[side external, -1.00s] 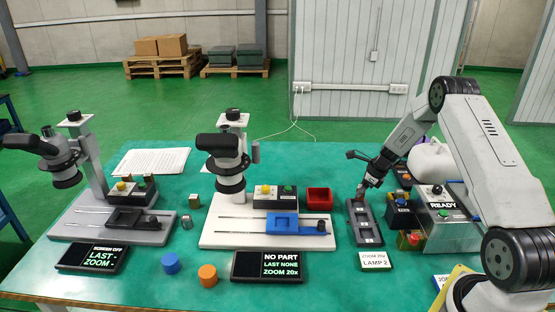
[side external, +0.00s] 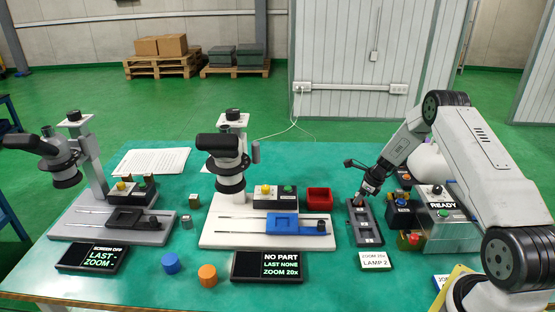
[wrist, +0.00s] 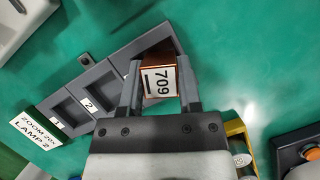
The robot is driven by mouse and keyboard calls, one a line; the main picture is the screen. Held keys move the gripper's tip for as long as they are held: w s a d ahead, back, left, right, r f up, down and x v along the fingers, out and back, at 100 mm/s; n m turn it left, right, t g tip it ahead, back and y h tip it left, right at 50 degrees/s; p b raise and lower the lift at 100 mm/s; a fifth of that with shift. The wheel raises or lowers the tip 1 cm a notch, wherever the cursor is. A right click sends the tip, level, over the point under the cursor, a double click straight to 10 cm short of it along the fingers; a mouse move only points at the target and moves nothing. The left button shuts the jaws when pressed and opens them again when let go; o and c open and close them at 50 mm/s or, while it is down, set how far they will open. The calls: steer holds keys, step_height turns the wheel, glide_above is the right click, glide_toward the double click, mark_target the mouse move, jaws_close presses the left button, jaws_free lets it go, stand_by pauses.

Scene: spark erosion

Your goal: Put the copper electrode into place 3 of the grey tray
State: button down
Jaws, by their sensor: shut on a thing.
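My gripper (wrist: 158,90) is shut on the copper electrode (wrist: 149,68), a copper-coloured block with a white label reading 709. The grey tray (side external: 352,236) lies right of centre in the side view, with a row of square recesses. In the wrist view the tray (wrist: 72,82) shows number labels 1 and 2; the electrode is at the far recess, whose number is hidden. The gripper (side external: 359,200) is at the tray's back end in the side view. I cannot tell whether the electrode touches the recess floor.
A card reading LAMP 2 (side external: 375,261) lies in front of the tray. A red bin (side external: 319,199) and a microscope stand (side external: 267,237) are to its left.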

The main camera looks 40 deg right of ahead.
steer(key=shift+f, duration=0.1)
steer(key=shift+c, duration=1.4)
jaws_free()
steer(key=v, duration=1.2)
